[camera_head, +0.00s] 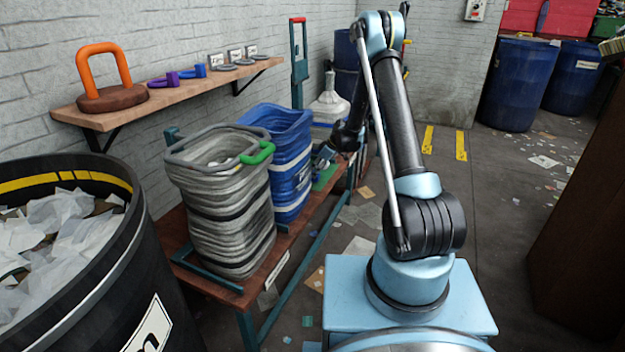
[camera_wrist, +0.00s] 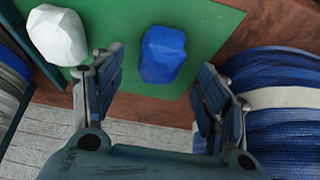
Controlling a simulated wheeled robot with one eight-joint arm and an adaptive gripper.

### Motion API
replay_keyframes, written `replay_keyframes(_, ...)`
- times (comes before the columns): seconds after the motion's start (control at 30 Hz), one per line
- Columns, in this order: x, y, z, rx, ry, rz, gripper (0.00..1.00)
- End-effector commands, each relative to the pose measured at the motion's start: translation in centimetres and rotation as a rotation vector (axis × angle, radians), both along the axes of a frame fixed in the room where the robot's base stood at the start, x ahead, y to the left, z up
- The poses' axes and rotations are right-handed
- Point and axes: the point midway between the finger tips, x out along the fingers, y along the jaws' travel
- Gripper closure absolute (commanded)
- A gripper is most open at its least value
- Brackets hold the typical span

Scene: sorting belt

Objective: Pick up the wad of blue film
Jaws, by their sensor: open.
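The wad of blue film (camera_wrist: 163,54) is a crumpled, faceted lump lying on a green mat (camera_wrist: 210,25) in the wrist view. My gripper (camera_wrist: 160,72) is open and empty, its two fingers spread left and right. The blue wad shows beyond and between the fingertips, with a gap on both sides. A similar white wad (camera_wrist: 57,35) lies on the mat to the left, beyond the left finger. In the head view, my gripper (camera_head: 325,155) is over the green mat (camera_head: 325,178), just right of the blue bin. The blue wad cannot be made out there.
The blue ribbed bin (camera_head: 290,170) stands close beside the mat on a wooden bench; its side (camera_wrist: 275,120) is near my right finger. A grey bin (camera_head: 220,215) stands nearer. A wall shelf (camera_head: 170,95) holds hooks and rings. A black barrel (camera_head: 100,270) stands at left.

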Motion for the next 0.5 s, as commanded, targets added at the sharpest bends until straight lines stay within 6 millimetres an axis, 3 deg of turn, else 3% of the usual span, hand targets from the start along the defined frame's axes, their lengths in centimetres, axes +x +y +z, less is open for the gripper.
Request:
replay_keyframes(0.23,0.4,1.2,-2.8,0.000,0.000,0.001,0.33)
replay_keyframes(0.5,0.6,1.5,-3.5,0.000,0.000,0.000,0.33)
